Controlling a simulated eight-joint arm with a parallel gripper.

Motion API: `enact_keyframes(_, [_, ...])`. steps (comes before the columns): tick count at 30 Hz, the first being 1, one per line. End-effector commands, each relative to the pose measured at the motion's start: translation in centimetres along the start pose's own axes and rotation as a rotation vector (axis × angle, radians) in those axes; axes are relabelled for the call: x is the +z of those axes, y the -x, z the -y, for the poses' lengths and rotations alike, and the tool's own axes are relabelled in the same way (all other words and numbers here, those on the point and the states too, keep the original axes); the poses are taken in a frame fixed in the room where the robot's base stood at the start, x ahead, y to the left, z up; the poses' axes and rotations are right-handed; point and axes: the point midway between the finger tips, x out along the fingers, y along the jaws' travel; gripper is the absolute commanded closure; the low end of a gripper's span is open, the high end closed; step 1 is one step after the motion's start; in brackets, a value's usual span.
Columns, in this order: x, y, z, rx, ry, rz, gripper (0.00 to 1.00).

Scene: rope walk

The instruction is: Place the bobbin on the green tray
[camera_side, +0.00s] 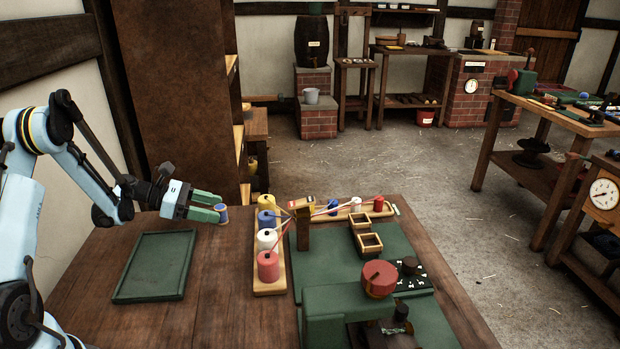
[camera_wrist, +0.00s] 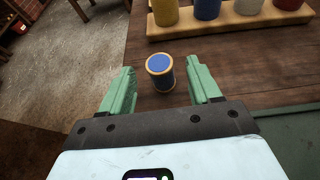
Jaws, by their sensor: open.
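The bobbin (camera_wrist: 159,72) is wound with blue thread and has pale wooden flanges. In the wrist view it lies between my two green fingers, with a gap visible on both sides. In the side view the bobbin (camera_side: 221,213) shows at the tips of my gripper (camera_side: 208,206), which is open. My gripper (camera_wrist: 163,92) also shows in the wrist view. The green tray (camera_side: 154,266) lies on the table in front of my arm, left of the bobbin, and is empty. I cannot tell whether the bobbin touches the table.
A wooden rack (camera_side: 270,287) with several coloured spools stands right of the bobbin; the rack (camera_wrist: 232,27) also shows in the wrist view. A green machine (camera_side: 350,305) with a red knob stands at the front. Bare table lies between tray and rack.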

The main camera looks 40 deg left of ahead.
Motion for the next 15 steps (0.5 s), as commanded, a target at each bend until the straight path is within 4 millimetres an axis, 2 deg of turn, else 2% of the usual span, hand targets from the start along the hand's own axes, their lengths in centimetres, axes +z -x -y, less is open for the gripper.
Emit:
enact_keyframes(3, [-0.1,2.7,-0.4,0.005,0.003,0.0,0.37])
enact_keyframes(9, [-0.1,6.5,-0.3,0.003,0.002,0.0,0.37])
enact_keyframes(15, [-0.1,8.7,-0.3,0.002,0.001,0.0,0.37])
